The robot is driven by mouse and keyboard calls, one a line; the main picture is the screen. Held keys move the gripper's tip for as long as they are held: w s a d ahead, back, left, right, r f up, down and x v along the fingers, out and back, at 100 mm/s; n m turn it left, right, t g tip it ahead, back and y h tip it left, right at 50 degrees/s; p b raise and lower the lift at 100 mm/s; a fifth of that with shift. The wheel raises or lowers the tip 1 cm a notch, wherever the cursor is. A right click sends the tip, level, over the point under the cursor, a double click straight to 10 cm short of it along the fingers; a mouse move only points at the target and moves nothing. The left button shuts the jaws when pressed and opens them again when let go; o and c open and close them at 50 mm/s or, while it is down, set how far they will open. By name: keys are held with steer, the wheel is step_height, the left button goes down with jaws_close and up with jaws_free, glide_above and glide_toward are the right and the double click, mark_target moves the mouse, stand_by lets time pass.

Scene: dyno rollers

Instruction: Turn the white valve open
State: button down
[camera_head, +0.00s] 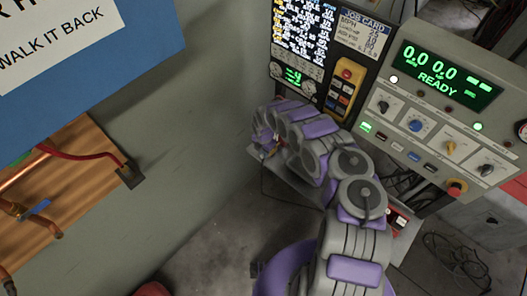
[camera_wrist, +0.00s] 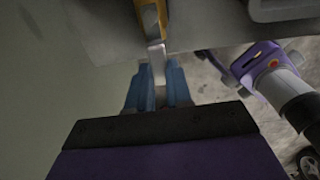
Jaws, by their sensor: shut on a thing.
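My gripper (camera_wrist: 158,82) has two blue fingers closed on a narrow pale bar (camera_wrist: 157,55) in the wrist view. The bar joins a brass-yellow piece (camera_wrist: 149,15) at the top edge of the picture. It looks like the lever of the white valve, but I cannot tell for certain. Its lower end is between my fingers. A valve with a blue handle (camera_head: 38,208) sits on copper pipes at the left.
A control console (camera_head: 430,115) with a green "READY" display stands at the right. A yellow pendant (camera_head: 346,72) hangs on the panel behind my arm. A blue sign board (camera_head: 140,50) is at upper left. Black cables (camera_head: 462,262) lie on the floor.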

steer(key=c, duration=1)
jaws_free()
steer(key=shift+w, duration=0.1)
step_height(320, 180, up, 17)
steer(key=shift+r+p, duration=0.2)
steer(key=shift+p, duration=0.75)
